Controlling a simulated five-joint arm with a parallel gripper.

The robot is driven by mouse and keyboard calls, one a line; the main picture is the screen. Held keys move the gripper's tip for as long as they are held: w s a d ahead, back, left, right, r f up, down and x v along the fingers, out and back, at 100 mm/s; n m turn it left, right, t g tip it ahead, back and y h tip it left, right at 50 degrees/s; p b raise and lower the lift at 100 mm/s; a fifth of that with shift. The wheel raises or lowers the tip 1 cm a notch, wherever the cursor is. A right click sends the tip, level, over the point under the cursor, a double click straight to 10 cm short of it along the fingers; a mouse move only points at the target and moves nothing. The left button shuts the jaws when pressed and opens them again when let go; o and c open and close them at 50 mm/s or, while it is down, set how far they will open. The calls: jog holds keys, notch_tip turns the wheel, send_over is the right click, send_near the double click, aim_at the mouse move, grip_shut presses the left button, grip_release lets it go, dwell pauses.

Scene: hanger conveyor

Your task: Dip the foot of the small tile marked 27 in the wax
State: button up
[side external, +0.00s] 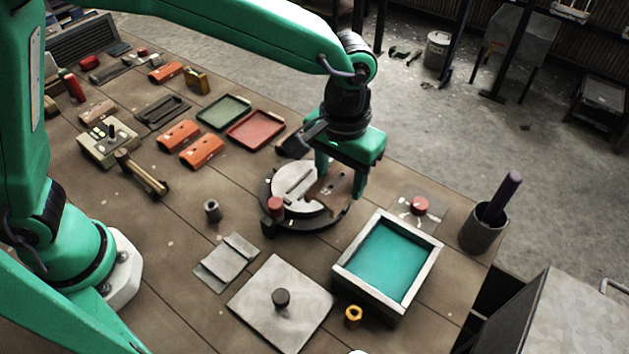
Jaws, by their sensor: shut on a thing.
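My gripper (340,186) points down and is shut on a small brown tile (327,194), which sits between its two green fingers. The tile has a few dark and pale marks, but no number can be read at this size. The tile is over the right side of a round pale disc (290,180) on a dark base. I cannot tell whether it touches the disc. The teal wax (390,262) lies in a square, pale-rimmed tray (428,268) to the right and nearer the camera, apart from the gripper.
A red button (419,205) and a dark cup (481,233) holding a purple-topped rod stand right of the gripper. A grey plate with a knob (281,298) and a yellow nut (353,316) lie in front. Orange blocks (202,150) and shallow trays (255,129) lie behind left.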

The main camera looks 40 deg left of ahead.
send_over(390, 260)
dwell(0.5)
jog(key=shift+f, duration=3.65)
jog(key=shift+f, duration=0.75)
jog(key=shift+r, duration=1.55)
dwell(1.0)
